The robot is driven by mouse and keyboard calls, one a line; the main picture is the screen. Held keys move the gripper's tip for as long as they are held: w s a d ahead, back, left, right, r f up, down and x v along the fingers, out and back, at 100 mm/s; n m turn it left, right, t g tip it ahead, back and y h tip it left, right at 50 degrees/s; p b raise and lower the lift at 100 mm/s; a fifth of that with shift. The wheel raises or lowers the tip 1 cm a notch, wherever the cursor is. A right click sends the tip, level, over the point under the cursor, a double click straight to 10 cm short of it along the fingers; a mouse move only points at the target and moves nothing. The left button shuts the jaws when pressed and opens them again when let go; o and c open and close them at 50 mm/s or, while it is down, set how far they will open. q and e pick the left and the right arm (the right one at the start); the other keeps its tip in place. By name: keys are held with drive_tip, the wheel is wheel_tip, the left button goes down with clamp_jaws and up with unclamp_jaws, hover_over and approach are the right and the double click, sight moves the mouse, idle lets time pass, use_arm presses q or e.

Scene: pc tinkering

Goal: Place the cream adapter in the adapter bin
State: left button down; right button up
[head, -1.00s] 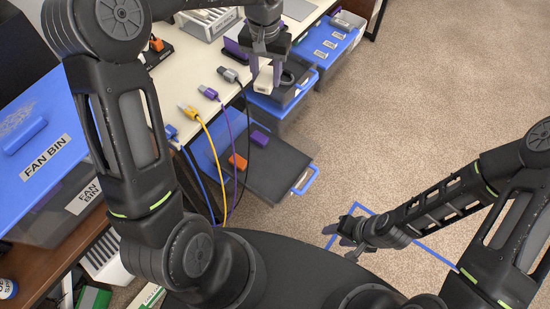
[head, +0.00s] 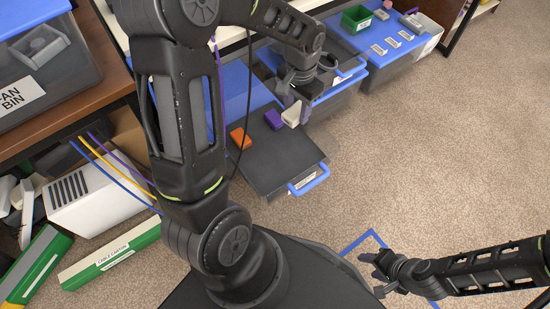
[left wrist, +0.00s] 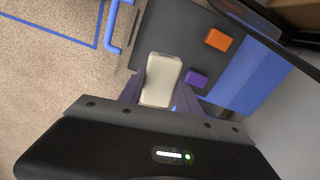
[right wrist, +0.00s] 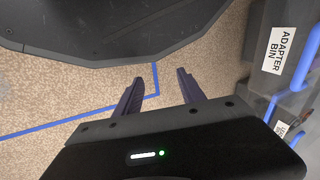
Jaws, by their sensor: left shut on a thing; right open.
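The cream adapter (head: 291,116) is held between the fingers of my left gripper (head: 294,104). It also shows between those fingers in the left wrist view (left wrist: 161,80). My left gripper holds it above a dark, pulled-out bin (head: 285,168) with a blue handle. An orange adapter (head: 240,138) and a purple adapter (head: 274,120) lie inside this bin. In the right wrist view, a dark bin with a blue handle carries an "ADAPTER BIN" label (right wrist: 283,50). My right gripper (head: 366,264) is open and empty, low over the carpet.
Behind stands a blue-topped bin (head: 385,35) with grey pieces and a green box (head: 356,19). A white vented case (head: 95,195) and green cartons (head: 110,252) lie at the left. Cables hang near my left arm. The carpet on the right is clear, with a blue floor line (head: 362,241).

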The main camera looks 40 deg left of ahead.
use_arm(q)
drive_tip(key=m+b, duration=0.2)
drive_tip(key=b, duration=0.4)
hover_over(283, 161)
wheel_tip(283, 161, down, 12)
drive_tip(key=shift+f, duration=0.2)
use_arm(e)
wheel_tip(283, 161, down, 9)
drive_tip(key=w, duration=0.1)
drive_tip(key=shift+d, duration=0.3)
use_arm(q)
wheel_tip(283, 161, down, 5)
drive_tip(key=b, duration=0.2)
drive_tip(key=shift+a+b, duration=0.1)
drive_tip(key=shift+b, duration=0.25)
use_arm(e)
drive_tip(key=shift+w+f+t, duration=0.15)
drive_tip(key=shift+f, duration=0.45)
drive_tip(key=shift+w+f+t, duration=0.1)
drive_tip(key=shift+f+t, duration=0.05)
drive_tip(key=shift+f, duration=0.45)
use_arm(q)
drive_tip(key=shift+f+b, duration=1.15)
drive_tip(key=shift+f, duration=1.3)
use_arm(e)
drive_tip(key=shift+w+f, duration=0.2)
drive_tip(key=shift+f, duration=0.95)
